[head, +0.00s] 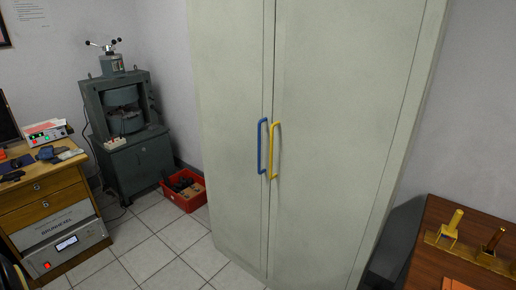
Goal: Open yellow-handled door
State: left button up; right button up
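A tall pale grey-green cabinet stands in the middle of the head view with two doors side by side. The right door (345,130) carries a vertical yellow handle (274,150) near its left edge. The left door (232,130) carries a vertical blue handle (262,146) near its right edge. The two handles are close together, on either side of the seam. Both doors look shut. Neither of my grippers shows in the head view, and nothing touches the handles.
A wooden desk (45,205) with electronic devices stands at the left. A grey-green machine (125,130) and a red crate (186,203) are behind it. A brown table (440,213) with brass-coloured parts is at the right. Tiled floor (150,250) is clear left of the cabinet.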

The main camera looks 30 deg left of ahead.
aim_at(350, 78)
jog(key=u, duration=0.95)
jog(key=i, duration=0.95)
jog(key=u, duration=0.65)
